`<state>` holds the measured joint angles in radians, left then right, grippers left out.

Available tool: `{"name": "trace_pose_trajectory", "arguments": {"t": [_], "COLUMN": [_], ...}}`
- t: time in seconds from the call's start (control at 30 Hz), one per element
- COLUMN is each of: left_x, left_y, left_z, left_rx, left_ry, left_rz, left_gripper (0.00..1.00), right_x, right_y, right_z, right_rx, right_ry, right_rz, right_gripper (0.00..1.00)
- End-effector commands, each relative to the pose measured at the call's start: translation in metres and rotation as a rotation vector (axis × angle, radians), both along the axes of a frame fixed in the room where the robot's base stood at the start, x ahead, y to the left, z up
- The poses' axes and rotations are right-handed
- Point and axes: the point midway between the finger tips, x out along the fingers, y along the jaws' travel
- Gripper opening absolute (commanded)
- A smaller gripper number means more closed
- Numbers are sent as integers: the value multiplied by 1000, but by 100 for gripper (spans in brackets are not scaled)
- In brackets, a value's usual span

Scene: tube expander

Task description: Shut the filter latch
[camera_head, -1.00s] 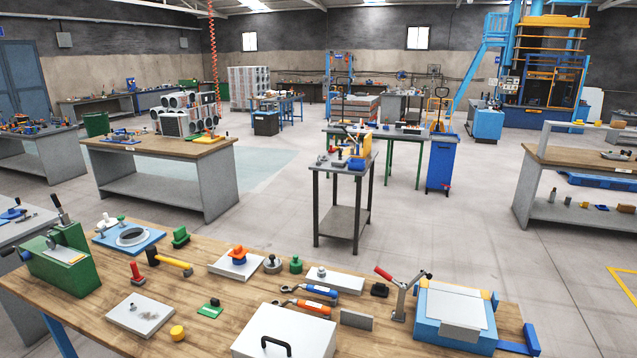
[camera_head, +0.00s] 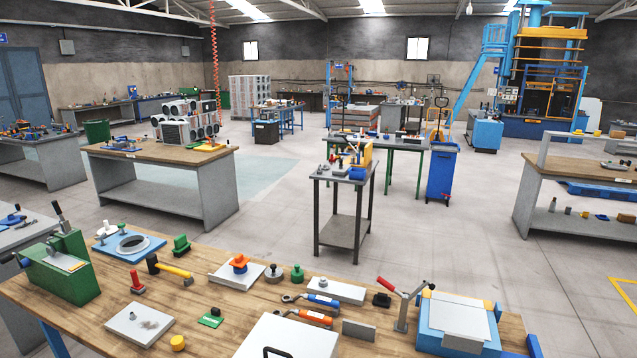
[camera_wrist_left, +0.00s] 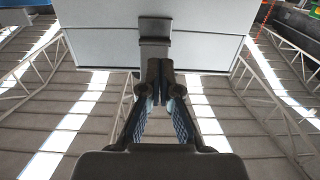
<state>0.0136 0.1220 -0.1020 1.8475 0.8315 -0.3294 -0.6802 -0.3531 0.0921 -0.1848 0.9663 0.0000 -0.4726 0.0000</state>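At the right end of the wooden bench, a toggle lever with a red handle (camera_head: 388,284) stands on a grey post beside a blue and white box (camera_head: 458,318). The handle is raised and slants up to the left. Which part is the filter latch is not clear from the frames. In the left wrist view my left gripper (camera_wrist_left: 165,88) has its fingertips together, with nothing visible between them. A grey panel (camera_wrist_left: 90,45) shows beyond the fingertips. Neither gripper is in the head view.
The bench (camera_head: 130,300) also holds a white box (camera_head: 290,338) with a handle, a green device (camera_head: 62,268) at the left, a yellow hammer (camera_head: 172,270) and orange and blue hand tools (camera_head: 318,299). Floor beyond the bench is open around a small grey table (camera_head: 345,175).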

Motion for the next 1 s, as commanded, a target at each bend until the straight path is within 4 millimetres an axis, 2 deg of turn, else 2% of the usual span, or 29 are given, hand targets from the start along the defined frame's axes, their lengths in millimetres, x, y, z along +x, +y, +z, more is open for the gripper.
{"name": "trace_pose_trajectory", "arguments": {"t": [0.23,0.37,0.73,1.0], "left_x": [0,0,5,6], "left_y": [-3,-3,-2,-3], "left_z": [1,1,13,14], "left_rx": [2,1,-1,0], "left_ry": [-1,0,-1,-1], "left_rz": [0,0,-1,0], "left_gripper": [0,0,0,0], "right_x": [0,3,3,3], "right_y": [12,2,4,3], "right_z": [0,0,13,13], "right_rx": [15,5,3,4], "right_ry": [-1,-4,-5,-5], "right_rz": [-5,-2,-2,-2], "right_gripper": [0,0,0,0]}}
